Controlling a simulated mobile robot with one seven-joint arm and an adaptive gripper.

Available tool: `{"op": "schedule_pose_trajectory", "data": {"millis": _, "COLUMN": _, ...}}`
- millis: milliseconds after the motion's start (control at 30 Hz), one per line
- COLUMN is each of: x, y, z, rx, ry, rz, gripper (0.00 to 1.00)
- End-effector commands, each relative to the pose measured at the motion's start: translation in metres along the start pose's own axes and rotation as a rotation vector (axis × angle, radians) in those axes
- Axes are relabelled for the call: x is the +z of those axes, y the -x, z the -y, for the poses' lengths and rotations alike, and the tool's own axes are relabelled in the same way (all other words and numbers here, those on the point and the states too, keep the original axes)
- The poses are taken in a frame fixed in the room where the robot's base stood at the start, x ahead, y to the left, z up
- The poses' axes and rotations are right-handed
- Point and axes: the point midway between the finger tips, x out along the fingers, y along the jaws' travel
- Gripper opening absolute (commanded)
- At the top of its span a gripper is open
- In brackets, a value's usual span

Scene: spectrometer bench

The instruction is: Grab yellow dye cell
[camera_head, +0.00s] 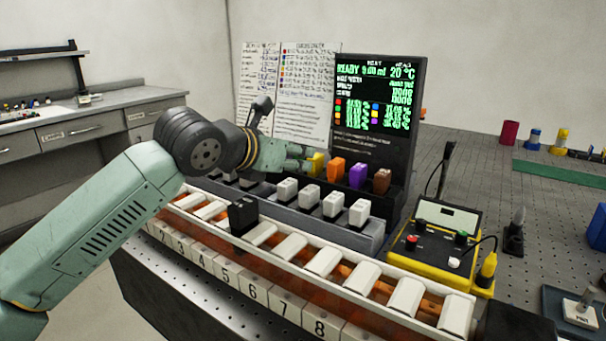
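The yellow dye cell (317,164) stands at the back of the bench, left of the orange cell, in the row below the display. Its left part is hidden by my gripper. My gripper (304,157) reaches in from the left, with its fingertips right beside or around the yellow cell. At this size I cannot tell whether the fingers touch it or how far apart they are.
Orange (336,171), purple (358,175) and brown (382,181) cells stand close to the right. White-capped cells (310,194) stand in front. A black block (243,214) rises from the numbered rack (282,303). The display (375,97) stands behind; a yellow instrument (436,243) is right.

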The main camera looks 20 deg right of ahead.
Motion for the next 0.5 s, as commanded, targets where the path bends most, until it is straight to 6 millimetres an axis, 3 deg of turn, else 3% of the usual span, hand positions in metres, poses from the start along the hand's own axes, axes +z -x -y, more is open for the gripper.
{"op": "schedule_pose_trajectory", "data": {"millis": 100, "x": 0.003, "y": -0.020, "z": 0.002, "rx": -0.006, "ry": 0.000, "rz": 0.002, "gripper": 0.28}}
{"op": "schedule_pose_trajectory", "data": {"millis": 500, "x": 0.009, "y": -0.062, "z": 0.000, "rx": -0.008, "ry": 0.001, "rz": 0.003, "gripper": 0.28}}
